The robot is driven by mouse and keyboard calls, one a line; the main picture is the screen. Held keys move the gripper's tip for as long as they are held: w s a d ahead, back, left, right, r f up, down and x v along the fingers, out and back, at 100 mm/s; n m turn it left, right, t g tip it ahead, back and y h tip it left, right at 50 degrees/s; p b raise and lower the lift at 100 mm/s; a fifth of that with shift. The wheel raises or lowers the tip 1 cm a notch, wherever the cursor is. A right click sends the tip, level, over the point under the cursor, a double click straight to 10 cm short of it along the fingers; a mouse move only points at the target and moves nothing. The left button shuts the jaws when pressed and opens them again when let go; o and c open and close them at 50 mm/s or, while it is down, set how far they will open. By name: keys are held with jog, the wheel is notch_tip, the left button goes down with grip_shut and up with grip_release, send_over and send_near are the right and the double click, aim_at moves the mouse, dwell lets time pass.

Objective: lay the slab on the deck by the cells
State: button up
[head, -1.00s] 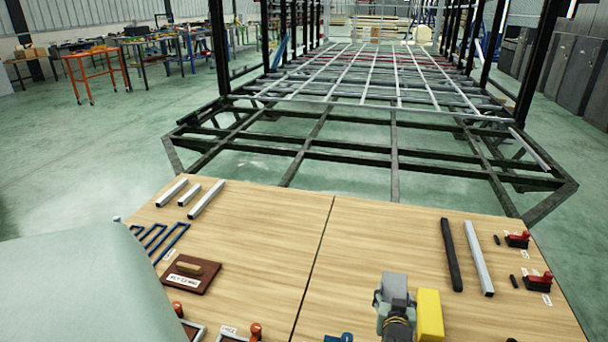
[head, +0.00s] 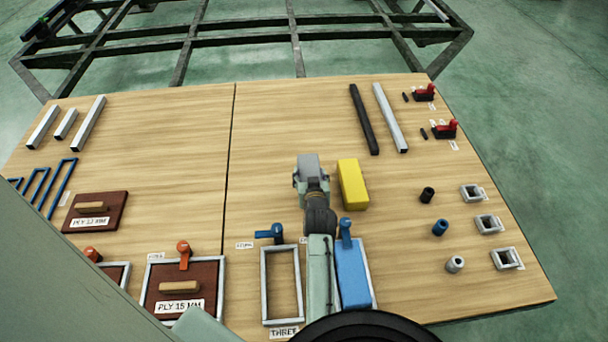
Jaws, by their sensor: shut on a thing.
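My gripper (head: 311,182) is over the right half of the wooden table, reaching away from the camera. It is shut on a grey block (head: 308,163), seen at its tip and taken as the slab. The fingers partly hide this block. I cannot tell its height above the table. A yellow block (head: 352,185) is just right of the gripper, apart from it in the picture. Below it, a long blue block (head: 353,272) lies in a light frame with a blue clamp, partly behind my arm. An empty light frame (head: 265,285) labelled THREE is left of my arm.
The wooden table (head: 180,150) has a seam down its middle. A black bar and a silver bar (head: 390,118) lie beyond the yellow block. Red clamps and small square tubes line the right edge. Brown ply panels (head: 97,208) lie left. The dark chassis (head: 250,40) stands behind the table.

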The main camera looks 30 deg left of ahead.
jog(key=shift+f, duration=2.45)
jog(key=shift+f, duration=0.15)
jog(key=o, duration=1.2)
